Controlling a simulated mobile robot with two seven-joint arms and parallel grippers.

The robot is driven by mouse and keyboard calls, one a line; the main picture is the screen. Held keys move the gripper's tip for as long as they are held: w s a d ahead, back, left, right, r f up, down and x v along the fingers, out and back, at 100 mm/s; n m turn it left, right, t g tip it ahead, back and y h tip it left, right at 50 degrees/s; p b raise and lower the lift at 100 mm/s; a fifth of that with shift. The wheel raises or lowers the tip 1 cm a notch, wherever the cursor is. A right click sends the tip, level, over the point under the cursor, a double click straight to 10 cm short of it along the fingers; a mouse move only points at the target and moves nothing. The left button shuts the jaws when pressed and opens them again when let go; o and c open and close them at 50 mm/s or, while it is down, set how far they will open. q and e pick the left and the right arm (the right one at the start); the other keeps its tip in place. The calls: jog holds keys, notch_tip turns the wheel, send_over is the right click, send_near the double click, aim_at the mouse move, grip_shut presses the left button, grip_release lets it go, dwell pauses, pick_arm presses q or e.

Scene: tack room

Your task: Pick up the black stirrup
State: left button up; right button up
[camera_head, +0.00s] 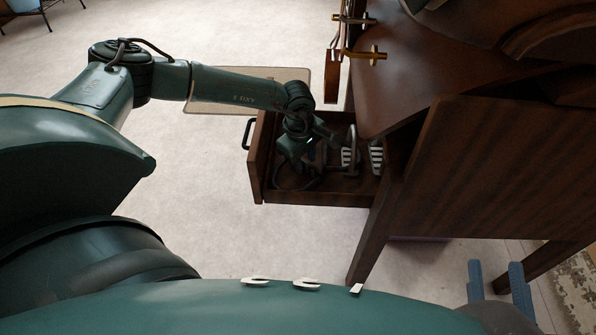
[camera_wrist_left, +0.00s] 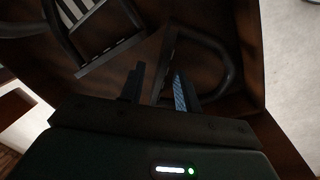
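The black stirrup (camera_wrist_left: 222,60) lies in the open wooden drawer (camera_head: 315,197). In the left wrist view its dark loop curves to the right, and its straight bar runs down toward the space between the fingers. In the head view it is a dark shape (camera_head: 292,184) at the drawer's left side, partly hidden by my gripper. My left gripper (camera_head: 308,160) reaches down into the drawer. Its fingers (camera_wrist_left: 159,88) are apart with the end of the bar between them; no firm contact shows. My right gripper (camera_head: 497,290) is open and empty at the lower right.
Two stirrups with pale striped treads (camera_head: 348,157) (camera_head: 376,157) are in the drawer's right part; one tread (camera_wrist_left: 75,10) shows in the wrist view. The wooden cabinet (camera_head: 500,170) rises at right. Brass hooks (camera_head: 365,54) stand above. Pale floor is clear left of the drawer.

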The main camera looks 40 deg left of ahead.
pick_arm(q)
jog(key=shift+f, duration=0.25)
jog(key=shift+c, duration=0.3)
grip_shut()
dwell(0.4)
